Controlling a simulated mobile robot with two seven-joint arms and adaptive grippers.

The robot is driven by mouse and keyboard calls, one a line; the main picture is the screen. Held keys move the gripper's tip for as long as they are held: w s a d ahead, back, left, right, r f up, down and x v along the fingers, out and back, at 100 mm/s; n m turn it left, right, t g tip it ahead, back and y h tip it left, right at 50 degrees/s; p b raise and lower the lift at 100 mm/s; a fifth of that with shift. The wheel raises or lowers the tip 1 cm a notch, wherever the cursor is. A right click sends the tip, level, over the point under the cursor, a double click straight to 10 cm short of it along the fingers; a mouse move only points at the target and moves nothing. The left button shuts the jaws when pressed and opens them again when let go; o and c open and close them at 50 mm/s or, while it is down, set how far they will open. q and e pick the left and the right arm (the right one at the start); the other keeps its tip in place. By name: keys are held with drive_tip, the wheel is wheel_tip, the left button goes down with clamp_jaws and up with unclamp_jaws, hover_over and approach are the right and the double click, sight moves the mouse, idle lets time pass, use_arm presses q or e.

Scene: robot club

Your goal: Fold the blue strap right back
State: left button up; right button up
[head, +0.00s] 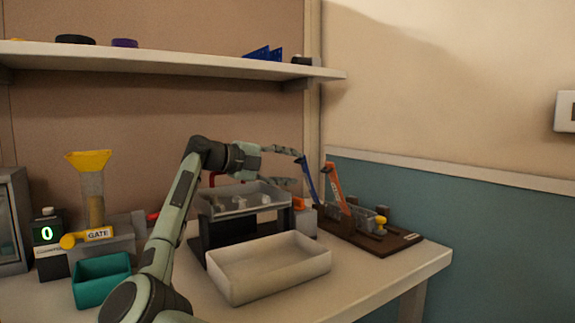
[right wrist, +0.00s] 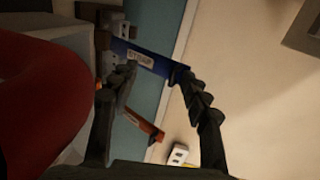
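The blue strap (head: 309,180) stands up from a brown board (head: 362,232) at the right of the table, leaning left. In the right wrist view the blue strap (right wrist: 158,65), with a "STRAP" label, crosses between my fingertips. My right gripper (head: 297,166) is beside the strap's upper part, on its left in the head view. Its fingers (right wrist: 155,75) are spread wide; one tip overlaps the strap's end, and I cannot tell whether it touches. An orange strap (head: 333,180) stands right of the blue one and also shows in the right wrist view (right wrist: 150,129). My left gripper is out of view.
A clear tray on a black stand (head: 207,237) and a white bin (head: 268,270) lie left of the board. A teal bin (head: 102,281) and a yellow-topped gate dispenser (head: 92,190) are further left. A red curved part (right wrist: 35,110) fills the wrist view's left side.

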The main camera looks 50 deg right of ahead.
drive_tip(key=shift+s+f, duration=0.15)
drive_tip(key=shift+f, duration=0.25)
drive_tip(key=v, duration=0.8)
drive_tip(key=r+v, duration=0.1)
drive_tip(key=v, duration=0.3)
